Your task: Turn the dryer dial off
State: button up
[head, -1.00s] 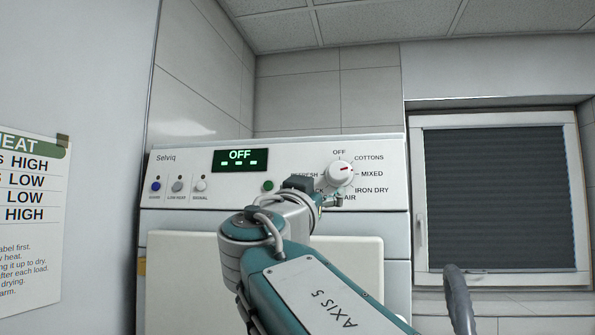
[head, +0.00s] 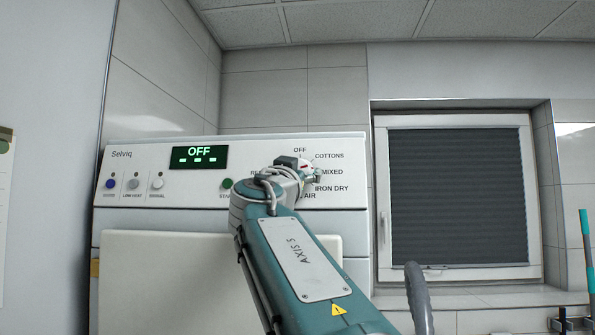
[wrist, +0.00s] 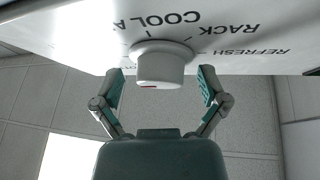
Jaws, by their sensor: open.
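The white round dial (head: 307,165) sits at the right of the dryer's control panel, with a red mark on its face. In the head view my arm hides much of it; the OFF label shows above it. The wrist view shows the dial (wrist: 160,66) upside down, with its red mark on the near face. My gripper (wrist: 160,76) is open, one finger at each side of the dial, with gaps visible between fingers and knob. Which label the mark points to I cannot tell. The display (head: 199,157) reads OFF.
A green start button (head: 227,184) and several small buttons lie left of the dial. A pale panel (head: 150,270) stands below the controls. A window with a dark blind (head: 458,195) is at right. A grey curved bar (head: 419,298) rises at the bottom.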

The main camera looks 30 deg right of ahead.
jog(key=c, duration=0.8)
jog(key=shift+a, duration=0.25)
jog(key=c, duration=0.3)
jog(key=shift+c, duration=0.2)
jog(key=shift+s+r+n+t, duration=0.1)
jog(key=shift+s+n+t, duration=0.05)
jog(key=shift+n+t, duration=0.3)
jog(key=n+t+y, duration=0.1)
jog(key=n, duration=0.2)
jog(key=n+t+y, duration=0.1)
jog(key=n+y, duration=0.1)
jog(key=n, duration=0.1)
jog(key=shift+d+t, duration=0.15)
jog(key=shift+t, duration=0.1)
jog(key=shift+n+t+y, duration=0.5)
jog(key=shift+n+y, duration=0.8)
jog(key=shift+n, duration=0.25)
jog(key=shift+n+t+y, duration=0.3)
jog(key=shift+n+y, duration=0.6)
jog(key=shift+n, duration=0.4)
jog(key=o, duration=1.1)
jog(key=shift+o, duration=0.2)
